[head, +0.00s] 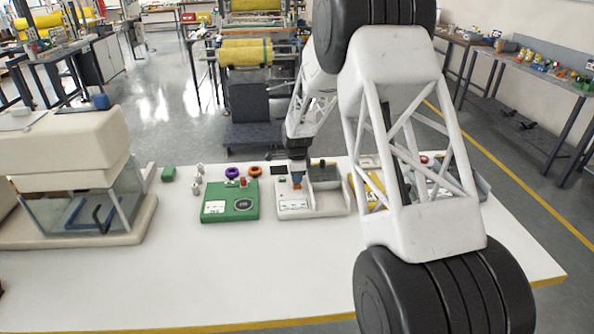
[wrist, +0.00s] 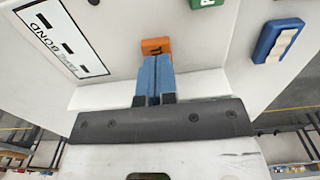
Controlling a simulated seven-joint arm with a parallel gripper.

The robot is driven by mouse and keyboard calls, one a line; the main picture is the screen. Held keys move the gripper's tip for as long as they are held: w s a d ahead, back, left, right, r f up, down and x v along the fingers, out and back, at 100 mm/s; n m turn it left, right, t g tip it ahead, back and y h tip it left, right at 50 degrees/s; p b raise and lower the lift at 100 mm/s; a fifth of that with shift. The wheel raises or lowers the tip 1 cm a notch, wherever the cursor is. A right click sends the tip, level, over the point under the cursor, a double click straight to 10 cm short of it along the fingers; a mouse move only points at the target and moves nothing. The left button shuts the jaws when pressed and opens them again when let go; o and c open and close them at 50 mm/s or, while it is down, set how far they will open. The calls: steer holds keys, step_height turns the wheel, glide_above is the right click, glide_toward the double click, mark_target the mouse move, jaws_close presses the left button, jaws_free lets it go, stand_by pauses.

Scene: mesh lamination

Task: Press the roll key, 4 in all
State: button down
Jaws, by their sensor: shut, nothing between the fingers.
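In the wrist view, an orange key (wrist: 157,46) with partly hidden lettering sits on a white machine face. My gripper (wrist: 156,60) is shut and empty, its two blue fingers together. Their tips overlap the lower edge of the orange key; I cannot tell whether they touch it. A label reading TAPE BOND (wrist: 62,38) is at the left. In the head view, my gripper (head: 297,177) is over the white machine (head: 325,203) at the table's middle. No key there is readable as the roll key.
A green key (wrist: 207,2) and a blue part (wrist: 277,40) lie to the right in the wrist view. In the head view, a green box (head: 230,203) stands left of the machine and a large beige press (head: 65,160) farther left. The front table (head: 200,285) is clear.

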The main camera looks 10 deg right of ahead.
mark_target(297, 185)
steer(key=shift+f, duration=0.5)
steer(key=shift+s+f, duration=0.1)
steer(key=shift+f, duration=0.8)
steer(key=shift+s+f, duration=0.1)
steer(key=shift+f, duration=0.35)
steer(key=shift+s, duration=0.1)
step_height(297, 185, up, 15)
steer(key=shift+w+r, duration=0.2)
steer(key=shift+w, duration=0.2)
stand_by(2.2)
